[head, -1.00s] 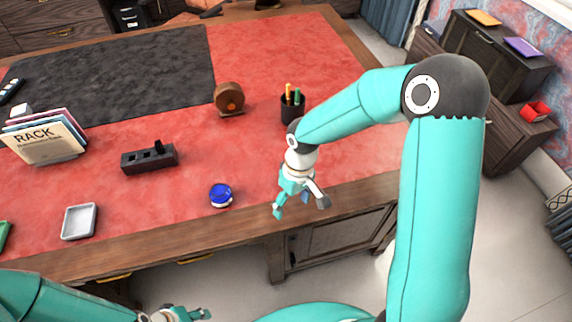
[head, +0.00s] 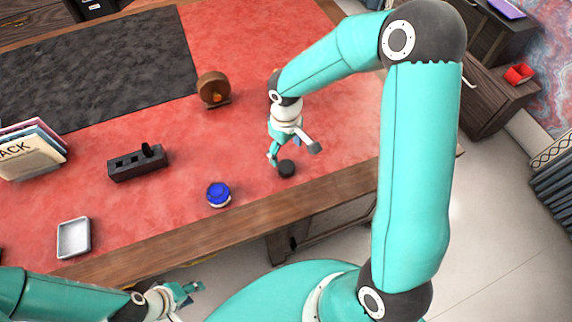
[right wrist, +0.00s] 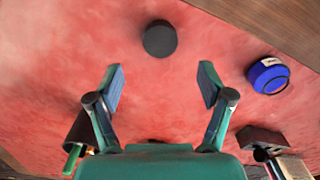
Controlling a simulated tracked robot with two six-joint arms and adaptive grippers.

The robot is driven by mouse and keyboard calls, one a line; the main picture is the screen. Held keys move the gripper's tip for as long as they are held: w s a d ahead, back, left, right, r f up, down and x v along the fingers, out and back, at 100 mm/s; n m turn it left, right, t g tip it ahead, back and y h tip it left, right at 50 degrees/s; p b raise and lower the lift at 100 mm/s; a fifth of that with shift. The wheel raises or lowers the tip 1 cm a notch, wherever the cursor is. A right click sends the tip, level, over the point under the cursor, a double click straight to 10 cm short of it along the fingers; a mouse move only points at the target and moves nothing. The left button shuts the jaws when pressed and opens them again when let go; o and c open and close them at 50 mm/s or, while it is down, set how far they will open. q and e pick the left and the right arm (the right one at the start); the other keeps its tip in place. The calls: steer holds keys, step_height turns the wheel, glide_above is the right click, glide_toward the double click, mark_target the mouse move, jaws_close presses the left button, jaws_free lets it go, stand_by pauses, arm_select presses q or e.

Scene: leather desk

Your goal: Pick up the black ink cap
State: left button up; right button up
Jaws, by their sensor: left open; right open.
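The black ink cap (head: 286,168) is a small dark disc lying on the red leather desk top near its front edge. It also shows in the right wrist view (right wrist: 160,39), beyond and between the fingertips. My right gripper (head: 294,155) is open and empty, just above and behind the cap in the head view; its two fingers (right wrist: 161,88) are spread wide and apart from the cap. My left gripper (head: 190,293) is open and empty, low in front of the desk's front edge.
A blue-topped ink jar (head: 218,194) stands left of the cap and shows in the right wrist view (right wrist: 268,75). A black slotted holder (head: 138,163), a grey tray (head: 74,238), a brown round object (head: 213,90) and books (head: 30,150) are further left. The leather around the cap is clear.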

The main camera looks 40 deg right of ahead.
mark_target(286, 166)
step_height(286, 166, down, 3)
steer(key=shift+s+r, duration=0.1)
steer(key=shift+r, duration=0.1)
steer(key=shift+f+p, duration=0.35)
steer(key=shift+f, duration=0.25)
step_height(286, 166, down, 4)
steer(key=shift+f+p, duration=0.1)
steer(key=shift+p, duration=0.2)
arm_select(q)
steer(key=shift+s+r, duration=0.1)
steer(key=shift+r, duration=0.6)
arm_select(e)
steer(key=c, duration=1)
